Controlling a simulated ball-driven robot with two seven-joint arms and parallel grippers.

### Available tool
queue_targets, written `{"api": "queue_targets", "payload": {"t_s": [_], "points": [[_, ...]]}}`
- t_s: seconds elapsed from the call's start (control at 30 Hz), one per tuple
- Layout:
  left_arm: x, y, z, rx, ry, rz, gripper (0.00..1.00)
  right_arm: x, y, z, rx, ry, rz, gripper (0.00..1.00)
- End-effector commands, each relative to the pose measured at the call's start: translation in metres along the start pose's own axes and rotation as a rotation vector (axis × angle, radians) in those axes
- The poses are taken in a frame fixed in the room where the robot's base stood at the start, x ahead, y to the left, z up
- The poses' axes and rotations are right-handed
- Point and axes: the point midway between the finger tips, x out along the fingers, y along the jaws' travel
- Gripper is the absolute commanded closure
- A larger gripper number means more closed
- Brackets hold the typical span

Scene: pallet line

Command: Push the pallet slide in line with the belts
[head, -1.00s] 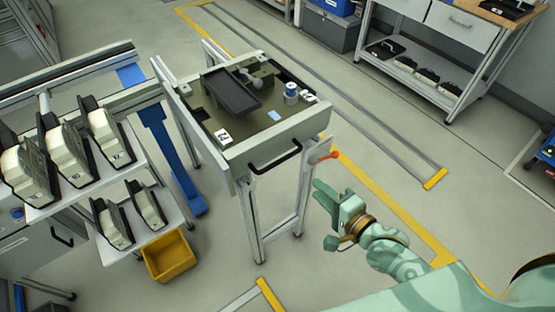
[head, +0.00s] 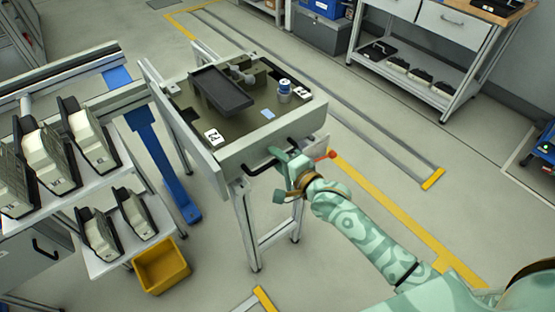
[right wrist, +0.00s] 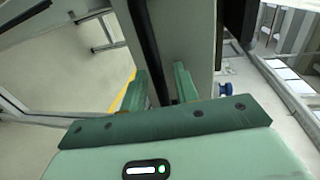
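The pallet slide (head: 230,156) is a grey framed table on legs with a black handle (head: 258,168) across its front edge. On its bed lie a dark tray (head: 222,90), a blue-and-white cylinder (head: 284,90) and number cards. My right gripper (head: 283,162) is at the right end of the handle. In the right wrist view my right gripper (right wrist: 159,75) has its two green fingers apart, with the black handle bar (right wrist: 144,35) running between them. Contact is not clear. A belt frame (head: 85,82) stands left of the slide, at an angle to it. My left gripper is not in view.
A rack with several black-and-white cases (head: 92,150) stands at left, with a yellow bin (head: 162,265) on the floor. A red knob (head: 328,155) sits beside my right gripper. Floor rails (head: 375,130) run behind the slide. A workbench (head: 455,30) stands at back right.

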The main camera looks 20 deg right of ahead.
Motion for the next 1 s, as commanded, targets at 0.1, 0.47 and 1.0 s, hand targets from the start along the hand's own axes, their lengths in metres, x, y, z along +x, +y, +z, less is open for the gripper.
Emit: {"api": "queue_targets", "payload": {"t_s": [0.1,0.47,1.0], "points": [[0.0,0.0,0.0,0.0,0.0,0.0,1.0,0.0,0.0,0.0,0.0,0.0,0.0,0.7],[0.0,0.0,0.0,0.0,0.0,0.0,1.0,0.0,0.0,0.0,-0.001,0.0,0.001,1.0],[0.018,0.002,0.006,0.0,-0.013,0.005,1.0,0.083,-0.015,0.0,0.002,0.001,-0.003,1.0]]}}
